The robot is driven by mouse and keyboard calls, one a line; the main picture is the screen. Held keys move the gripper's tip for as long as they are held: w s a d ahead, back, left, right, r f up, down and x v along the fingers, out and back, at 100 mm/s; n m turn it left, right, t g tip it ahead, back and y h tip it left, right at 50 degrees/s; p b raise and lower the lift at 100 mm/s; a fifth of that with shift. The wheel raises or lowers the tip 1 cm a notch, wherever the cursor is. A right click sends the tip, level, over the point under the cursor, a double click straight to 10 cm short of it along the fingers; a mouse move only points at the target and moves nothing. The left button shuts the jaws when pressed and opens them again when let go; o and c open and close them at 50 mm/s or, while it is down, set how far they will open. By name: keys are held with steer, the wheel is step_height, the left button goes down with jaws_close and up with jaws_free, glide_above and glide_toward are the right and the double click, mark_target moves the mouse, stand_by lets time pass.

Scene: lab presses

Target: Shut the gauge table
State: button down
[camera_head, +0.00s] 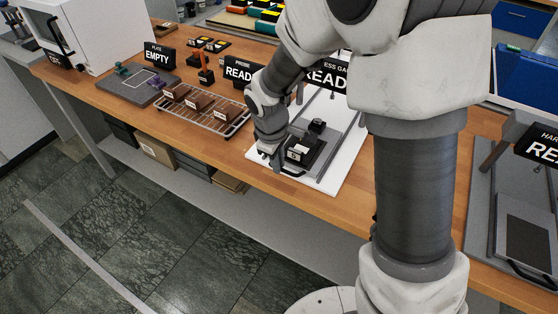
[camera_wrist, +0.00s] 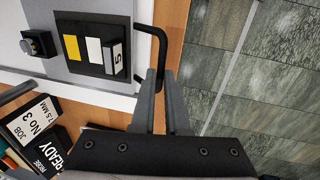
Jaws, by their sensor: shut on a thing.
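The gauge table (camera_wrist: 88,10) is a grey plate on a white base (camera_wrist: 108,84). It carries a black block with yellow and white patches (camera_wrist: 92,46), a piece marked 5 (camera_wrist: 113,57) and a black knob (camera_wrist: 37,44). A black bar handle (camera_wrist: 162,40) sticks out from its front edge. My gripper (camera_wrist: 160,76) is shut on the handle near one end. In the head view the gauge table (camera_head: 330,160) lies at the bench front, and my gripper (camera_head: 278,158) is at its near edge. My arm hides part of it.
A wire rack (camera_head: 225,122) with brown blocks, a grey plate station (camera_head: 135,85) and a white cabinet (camera_head: 85,30) stand left on the bench. Another press (camera_head: 500,190) stands right. Signs, one reading JOB No 3 (camera_wrist: 42,122), stand near the gauge. Floor in front is clear.

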steer(key=c, duration=0.9)
jaws_free()
steer(key=shift+s+a, duration=0.2)
steer(key=shift+s, duration=0.05)
steer(key=s+r, duration=0.1)
steer(key=r, duration=0.4)
steer(key=a+r+p, duration=0.1)
steer(key=r, duration=0.5)
steer(key=s+r+p, duration=0.1)
steer(key=r, duration=0.5)
steer(key=shift+s+a, duration=0.3)
steer(key=shift+r, duration=0.1)
steer(key=s+d+r+m+t, duration=0.1)
steer(key=s+d+r+m, duration=0.1)
steer(key=s+d+m, duration=0.1)
steer(key=s+d+r+m+t, duration=0.1)
steer(key=s+d+m, duration=0.3)
steer(key=s, duration=0.3)
steer(key=s+d+r+m+t+y, duration=0.1)
steer(key=s+d+r+m, duration=0.1)
steer(key=s+d+m, duration=0.2)
steer(key=shift+s+d+r+t, duration=0.2)
steer(key=shift+s+d, duration=0.2)
steer(key=shift+s, duration=0.15)
steer(key=shift+s+d+r+t, duration=0.2)
steer(key=shift+s+d, duration=0.15)
steer(key=shift+s, duration=0.15)
